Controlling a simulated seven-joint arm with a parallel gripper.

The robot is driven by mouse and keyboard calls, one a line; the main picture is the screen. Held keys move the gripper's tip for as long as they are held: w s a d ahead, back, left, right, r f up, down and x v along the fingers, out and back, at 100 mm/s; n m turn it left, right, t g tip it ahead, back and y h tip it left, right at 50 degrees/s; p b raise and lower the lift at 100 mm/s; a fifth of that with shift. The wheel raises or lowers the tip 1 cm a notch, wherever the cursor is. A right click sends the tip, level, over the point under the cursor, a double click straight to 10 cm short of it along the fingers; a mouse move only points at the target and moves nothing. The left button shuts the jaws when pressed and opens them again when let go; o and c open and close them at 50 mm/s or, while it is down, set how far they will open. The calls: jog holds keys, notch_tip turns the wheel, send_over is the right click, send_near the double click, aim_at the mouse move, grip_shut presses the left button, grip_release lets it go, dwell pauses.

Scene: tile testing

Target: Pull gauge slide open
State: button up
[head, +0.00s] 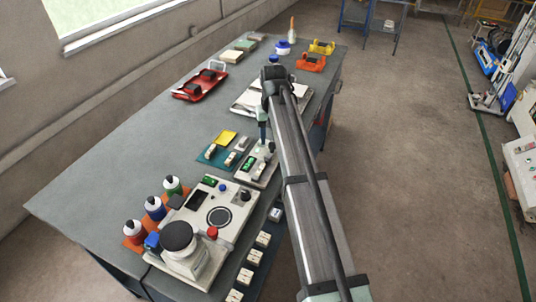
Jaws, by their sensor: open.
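A light-coloured gauge device (243,178) with a small green display and dark fittings on top sits on the grey bench, near its right edge. It looks like the gauge, but its slide is too small to make out, and I cannot tell how far it is open. My arm reaches up the picture from the lower right and bends down at the wrist. My gripper (265,142) points down at the far end of the gauge, open. I cannot tell whether the fingers touch it. My arm and gripper hide part of the gauge's far and right side.
A teal mat (211,158) with small blocks and a yellow pad lies left of the gauge. A larger console (238,215) and several bottles stand nearer. A white tray (240,105) and a red holder (187,95) lie beyond. The bench's left side (110,165) is clear.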

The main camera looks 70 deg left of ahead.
aim_at(273, 143)
jog(key=shift+r, duration=2.05)
